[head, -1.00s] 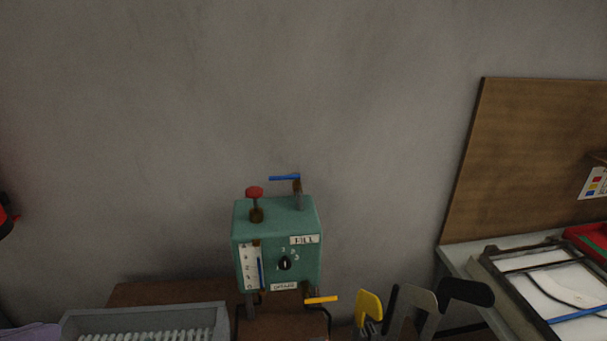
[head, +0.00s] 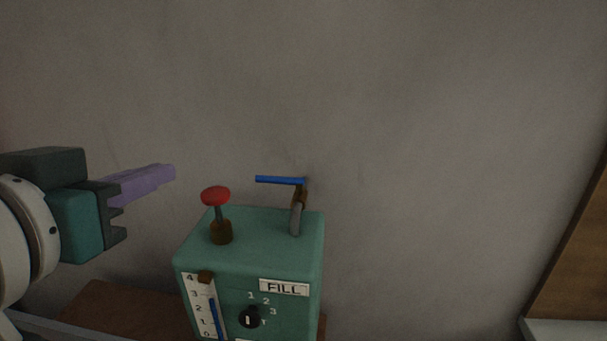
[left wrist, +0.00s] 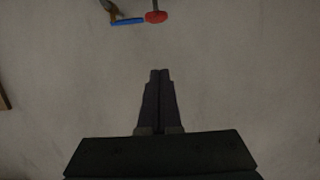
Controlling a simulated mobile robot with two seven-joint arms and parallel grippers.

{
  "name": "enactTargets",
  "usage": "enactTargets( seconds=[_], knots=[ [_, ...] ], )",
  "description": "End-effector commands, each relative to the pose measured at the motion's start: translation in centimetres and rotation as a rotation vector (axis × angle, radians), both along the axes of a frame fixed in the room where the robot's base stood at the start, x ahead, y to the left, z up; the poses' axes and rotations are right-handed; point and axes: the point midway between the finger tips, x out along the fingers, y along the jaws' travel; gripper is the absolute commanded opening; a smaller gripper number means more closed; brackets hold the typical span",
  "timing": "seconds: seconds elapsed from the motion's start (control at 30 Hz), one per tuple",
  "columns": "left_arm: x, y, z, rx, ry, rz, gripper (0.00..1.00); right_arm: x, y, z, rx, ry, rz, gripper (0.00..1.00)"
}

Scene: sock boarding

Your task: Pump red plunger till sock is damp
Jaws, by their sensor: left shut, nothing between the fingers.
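The red plunger (head: 216,195) stands raised on its stem on top of the green box (head: 250,245) labelled FILL. My left gripper (head: 173,172) has purple fingers and comes in from the left. Its fingers are together and empty, pointing right, with the tips a little left of the plunger's red knob and slightly higher in the picture. In the left wrist view, the shut fingertips (left wrist: 160,72) lie below the red knob (left wrist: 156,16), apart from it. The sock is not in view, nor is my right gripper.
A blue-handled lever (head: 281,181) stands on the box top, right of the plunger. The box front has a black dial (head: 250,317) and a gauge with a blue strip (head: 216,318). A brown board (head: 580,250) stands at far right. A grey wall is behind.

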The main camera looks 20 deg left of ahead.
Motion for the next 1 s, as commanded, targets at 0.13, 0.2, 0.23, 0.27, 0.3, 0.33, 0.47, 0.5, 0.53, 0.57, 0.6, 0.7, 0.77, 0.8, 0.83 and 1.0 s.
enactTargets(
  seconds=[0.13,0.2,0.23,0.27,0.3,0.33,0.47,0.5,0.53,0.57,0.6,0.7,0.77,0.8,0.83,1.0],
  knots=[
    [0.2,0.0,0.0,0.001,0.001,0.000,0.00,0.0,0.1,0.1,0.002,0.001,0.000,1.00],
    [0.7,0.1,-0.1,0.002,0.001,0.000,0.00,0.0,0.1,0.3,0.002,0.001,-0.001,1.00],
    [1.0,0.2,-0.1,0.002,0.000,-0.001,0.00,0.0,0.1,0.4,0.002,0.001,-0.001,1.00],
    [1.3,0.3,-0.2,0.004,0.001,-0.002,0.00,0.0,0.1,0.5,0.002,0.001,-0.001,1.00],
    [1.9,0.5,-0.3,0.004,0.000,-0.001,0.00,0.0,0.1,0.7,0.002,0.001,0.000,1.00],
    [2.4,0.6,-0.3,0.004,-0.001,0.000,0.00,0.0,0.1,0.8,0.002,0.001,0.000,1.00],
    [4.9,1.2,-0.9,0.006,-0.001,0.001,0.00,0.0,0.1,1.4,0.002,0.000,0.000,1.00],
    [5.6,1.4,-1.1,0.004,0.000,0.001,0.00,0.0,0.1,1.6,0.002,-0.001,0.000,1.00],
    [6.2,1.6,-1.3,0.005,0.000,0.002,0.00,0.0,0.1,1.7,0.002,-0.001,0.000,1.00],
    [6.8,1.7,-1.5,0.004,0.001,0.001,0.00,0.1,0.1,1.8,0.002,-0.001,0.000,1.00],
    [7.5,1.9,-1.6,0.003,0.001,0.001,0.00,0.1,0.1,1.9,0.003,-0.002,0.000,1.00],
    [9.2,2.2,-2.1,0.003,0.000,0.001,0.00,0.1,0.1,2.1,0.002,-0.002,-0.001,1.00],
    [9.6,2.4,-3.0,0.002,0.005,0.002,0.00,0.1,0.1,2.0,0.002,-0.003,-0.001,1.00],
    [9.5,2.4,-4.0,0.001,0.006,0.002,0.00,0.1,0.1,1.8,0.002,-0.003,-0.001,1.00],
    [9.5,2.3,-4.4,0.001,0.006,0.002,0.00,0.2,0.1,1.7,0.002,-0.004,-0.001,1.00],
    [9.5,2.3,-6.1,0.000,0.003,0.001,0.00,0.2,0.0,1.5,0.001,-0.004,0.000,1.00]
  ],
)
